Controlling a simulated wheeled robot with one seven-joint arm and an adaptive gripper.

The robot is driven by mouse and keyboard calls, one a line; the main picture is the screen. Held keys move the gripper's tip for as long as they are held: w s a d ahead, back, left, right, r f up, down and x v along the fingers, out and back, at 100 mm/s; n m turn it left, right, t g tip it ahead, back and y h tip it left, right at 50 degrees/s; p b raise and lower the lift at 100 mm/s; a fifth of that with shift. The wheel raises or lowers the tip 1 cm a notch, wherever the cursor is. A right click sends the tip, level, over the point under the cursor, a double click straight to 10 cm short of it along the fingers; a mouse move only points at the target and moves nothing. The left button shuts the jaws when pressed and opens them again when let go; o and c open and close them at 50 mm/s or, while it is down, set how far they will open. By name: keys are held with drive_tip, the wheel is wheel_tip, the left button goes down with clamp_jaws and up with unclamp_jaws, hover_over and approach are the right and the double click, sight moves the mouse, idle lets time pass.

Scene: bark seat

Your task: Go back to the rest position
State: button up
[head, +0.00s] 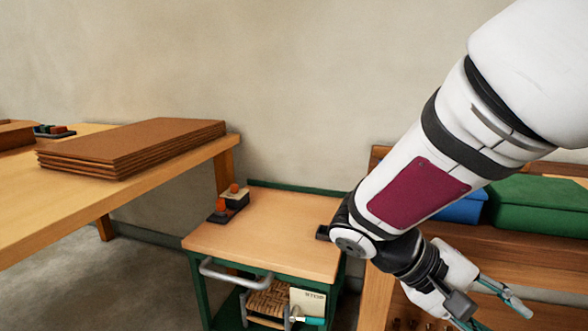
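My white arm reaches down from the upper right in the head view, with a dark red panel on its link. My gripper (499,316) is at the lower right, in front of the wooden bench. Its two teal-and-grey fingers are spread apart, and I see nothing between them. The lower finger is partly cut off by the bottom edge of the picture.
A green cart (270,226) with a wooden top stands in the middle, holding small blocks with orange knobs (234,188). A table (52,208) at left bears stacked brown boards (135,146). A wooden bench (520,243) at right bears a green case (540,205) and a blue one (462,208).

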drive_tip(key=s+a+r+t+y, duration=0.1)
drive_tip(key=s+a+t+y, duration=0.1)
drive_tip(key=s+a+y, duration=0.5)
drive_tip(key=s+a+r+t+y, duration=0.15)
drive_tip(key=s+y, duration=0.25)
drive_tip(key=s, duration=0.5)
wheel_tip(320, 180, up, 30)
drive_tip(key=t+p, duration=0.4)
drive_tip(key=p, duration=2.4)
drive_tip(key=shift+s+f+p, duration=0.15)
drive_tip(key=shift+f+p, duration=0.05)
drive_tip(key=shift+p, duration=0.15)
drive_tip(key=shift+a, duration=0.15)
